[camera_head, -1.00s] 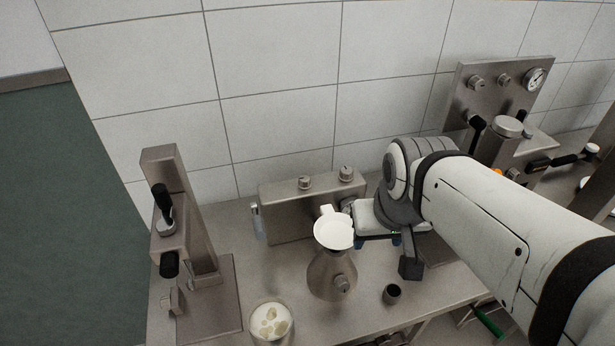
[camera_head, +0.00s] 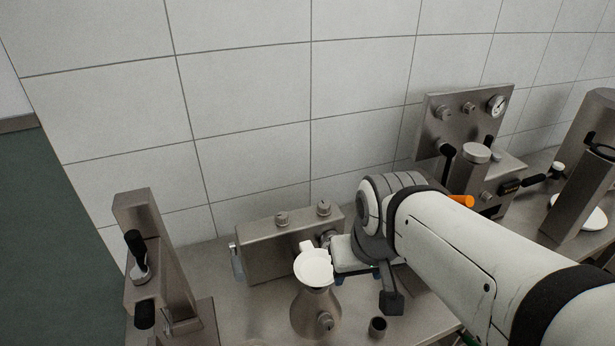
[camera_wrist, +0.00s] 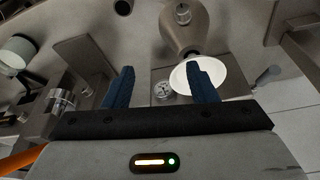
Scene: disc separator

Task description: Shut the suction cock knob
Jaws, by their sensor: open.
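A metal flask (camera_head: 314,312) with a white round funnel (camera_head: 314,268) on top stands on the bench. I cannot tell which knob is the suction cock. My gripper is just right of the funnel in the head view, its fingers mostly hidden. In the wrist view my gripper (camera_wrist: 162,88) is open, with a round metal knob-like part (camera_wrist: 162,90) between and beyond its blue fingers. The right finger overlaps the white funnel (camera_wrist: 222,76).
A metal stand with black handles (camera_head: 150,255) is at the left. A gauge panel (camera_head: 465,115) and a lever machine stand at the right. A small dark cup (camera_head: 378,327) is near the front. The tiled wall (camera_head: 250,90) closes the back.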

